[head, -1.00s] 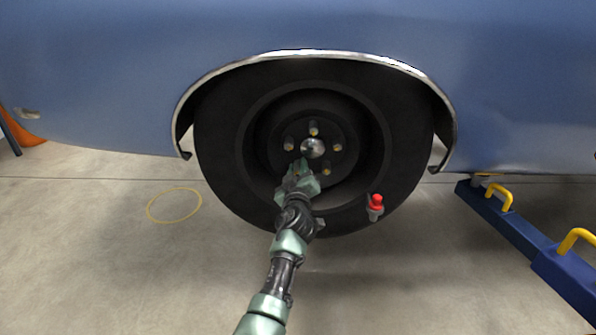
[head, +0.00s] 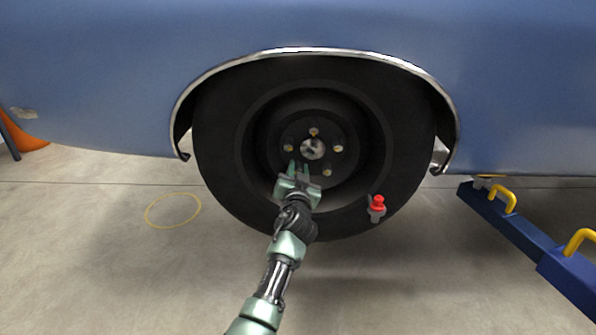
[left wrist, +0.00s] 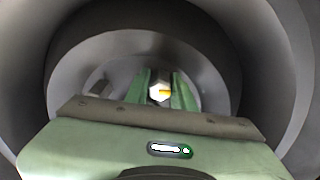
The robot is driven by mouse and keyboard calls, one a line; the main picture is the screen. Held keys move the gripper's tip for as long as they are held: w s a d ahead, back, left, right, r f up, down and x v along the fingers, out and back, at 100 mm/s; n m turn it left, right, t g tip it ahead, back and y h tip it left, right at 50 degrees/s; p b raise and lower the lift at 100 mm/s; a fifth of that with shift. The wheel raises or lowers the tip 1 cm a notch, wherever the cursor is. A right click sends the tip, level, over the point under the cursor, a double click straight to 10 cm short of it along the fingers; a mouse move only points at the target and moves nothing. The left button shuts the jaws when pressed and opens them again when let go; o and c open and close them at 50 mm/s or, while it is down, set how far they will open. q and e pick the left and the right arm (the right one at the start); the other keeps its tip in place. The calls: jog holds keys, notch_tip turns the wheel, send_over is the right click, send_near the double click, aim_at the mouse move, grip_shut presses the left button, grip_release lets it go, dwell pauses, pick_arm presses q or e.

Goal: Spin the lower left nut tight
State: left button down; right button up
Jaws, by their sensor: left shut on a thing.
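The wheel (head: 215,150) sits in the arch of the blue car, with a round metal hub cap (head: 312,149) at its middle. Brass-coloured nuts or stud ends ring the hub: a top one (head: 314,131), a left one (head: 288,148), a right one (head: 338,148) and a lower right one (head: 327,172). My left gripper (head: 299,168) reaches the lower left position from below. In the left wrist view, its green fingers are shut on the lower left nut (left wrist: 160,92), a bright hexagon with a yellow patch. My fingers partly hide it.
The blue car body (head: 520,80) and chrome arch trim (head: 315,50) are above. A red-topped grey object (head: 377,207) shows in front of the tyre's lower right. A blue beam with yellow handles (head: 530,236) lies right. A yellow ring (head: 173,211) marks clear floor at left.

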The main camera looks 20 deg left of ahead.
pick_arm(q)
jog(key=shift+r+m, duration=0.1)
jog(key=shift+m, duration=1.8)
jog(key=m+p, duration=0.1)
jog(key=m, duration=0.3)
jog(key=shift+m, duration=0.3)
jog(key=m+p, duration=0.2)
jog(key=m, duration=0.3)
jog(key=shift+r, duration=0.1)
pick_arm(e)
jog(key=s+d+g, duration=0.2)
jog(key=s+g, duration=0.1)
jog(key=s, duration=0.3)
pick_arm(q)
jog(key=shift+m+p, duration=0.3)
jog(key=shift+m, duration=0.4)
jog(key=m+p, duration=0.3)
jog(key=m, duration=0.4)
jog(key=shift+m+p, duration=0.35)
jog(key=shift+m, duration=0.35)
pick_arm(e)
notch_tip(320, 180, down, 14)
jog(key=g, duration=0.1)
jog(key=shift+w+a+f+h, duration=0.15)
jog(key=shift+w+a+h, duration=0.15)
jog(key=shift+w+h, duration=0.15)
